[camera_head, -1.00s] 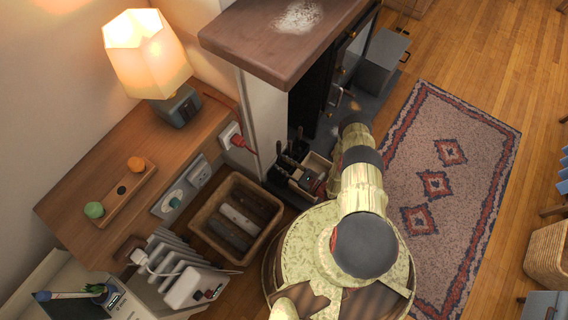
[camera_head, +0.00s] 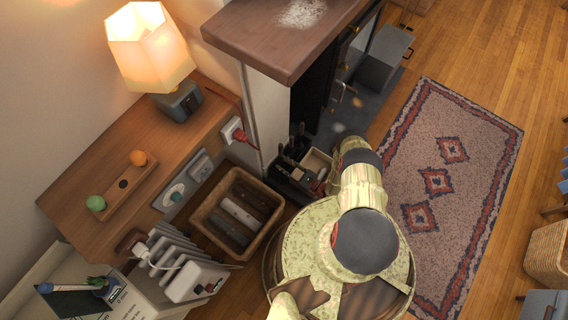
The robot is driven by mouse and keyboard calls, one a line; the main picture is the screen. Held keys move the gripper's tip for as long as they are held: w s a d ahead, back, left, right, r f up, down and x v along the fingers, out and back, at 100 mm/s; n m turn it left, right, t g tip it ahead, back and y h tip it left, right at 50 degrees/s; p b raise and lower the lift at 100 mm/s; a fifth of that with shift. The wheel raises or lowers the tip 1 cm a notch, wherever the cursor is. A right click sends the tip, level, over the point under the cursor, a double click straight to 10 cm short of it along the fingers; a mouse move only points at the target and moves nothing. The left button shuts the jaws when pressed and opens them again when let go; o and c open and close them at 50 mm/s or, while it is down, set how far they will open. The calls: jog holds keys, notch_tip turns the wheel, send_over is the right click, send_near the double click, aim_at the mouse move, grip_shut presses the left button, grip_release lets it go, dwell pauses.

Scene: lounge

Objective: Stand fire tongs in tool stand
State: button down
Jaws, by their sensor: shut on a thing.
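A dark tool stand (camera_head: 281,177) is on the floor beside the fireplace, left of my arm. Several dark upright handles (camera_head: 297,142) rise from it, too small to tell apart. My arm reaches towards the hearth, and its far end is hidden behind its own pale links. My gripper does not show, so what it holds cannot be seen. I cannot make out the fire tongs.
A light tray (camera_head: 317,163) sits right of the stand. The mantel (camera_head: 290,35) overhangs behind. A basket of logs (camera_head: 240,215), a side table (camera_head: 75,205) with a lit lamp (camera_head: 150,50) and a white radiator (camera_head: 180,265) stand left. A rug (camera_head: 455,180) lies on open floor at right.

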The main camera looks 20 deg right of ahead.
dwell(0.3)
jog(key=c, duration=1.4)
grip_release()
jog(key=shift+o, duration=0.7)
jog(key=shift+f, duration=0.1)
jog(key=v, duration=1.2)
jog(key=shift+s, duration=0.1)
